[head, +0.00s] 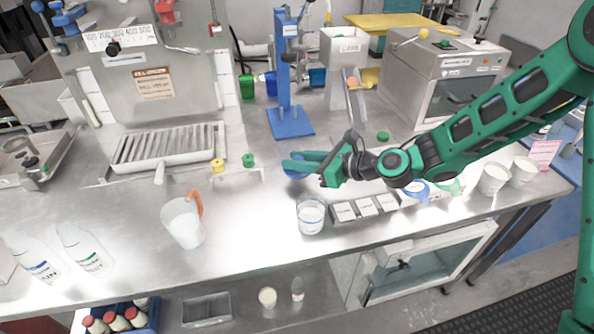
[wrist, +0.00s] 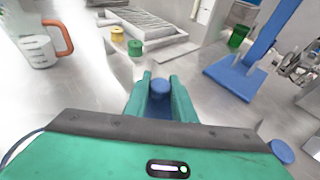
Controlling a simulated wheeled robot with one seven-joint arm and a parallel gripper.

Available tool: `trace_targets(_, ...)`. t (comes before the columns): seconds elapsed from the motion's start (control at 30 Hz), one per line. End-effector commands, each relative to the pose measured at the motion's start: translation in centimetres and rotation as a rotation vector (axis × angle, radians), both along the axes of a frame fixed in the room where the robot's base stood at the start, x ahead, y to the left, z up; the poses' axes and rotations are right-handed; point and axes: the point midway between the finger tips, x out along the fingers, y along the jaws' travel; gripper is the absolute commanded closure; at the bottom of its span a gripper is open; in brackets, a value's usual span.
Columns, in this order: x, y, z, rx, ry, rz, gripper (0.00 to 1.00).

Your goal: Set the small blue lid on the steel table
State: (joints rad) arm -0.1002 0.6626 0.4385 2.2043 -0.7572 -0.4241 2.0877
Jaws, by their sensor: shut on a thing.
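My gripper (head: 290,168) reaches in from the right, low over the steel table (head: 258,215). In the wrist view its green fingers (wrist: 160,90) are shut on the small blue lid (wrist: 160,92). The lid's round knob stands up between the fingertips, and its lower part is partly hidden by them. In the head view a bit of the blue lid (head: 293,174) shows at the fingers. I cannot tell whether it touches the table.
A blue stand (head: 290,122) is behind the gripper. A glass beaker (head: 311,215) and a tray of weights (head: 365,208) are in front. Yellow and green lids (head: 248,160) are on a rack to the left. Another blue disc (wrist: 283,152) lies at right in the wrist view.

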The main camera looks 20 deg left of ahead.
Motion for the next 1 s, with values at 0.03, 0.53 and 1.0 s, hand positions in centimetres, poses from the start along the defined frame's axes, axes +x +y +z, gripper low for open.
trace_targets(0.03,0.0,0.0,-0.4,0.0,0.002,0.0,0.97)
trace_targets(0.53,0.0,0.0,-3.8,-0.001,0.0,-0.001,0.97)
trace_targets(1.0,0.0,0.0,-3.9,-0.001,0.0,0.0,0.58)
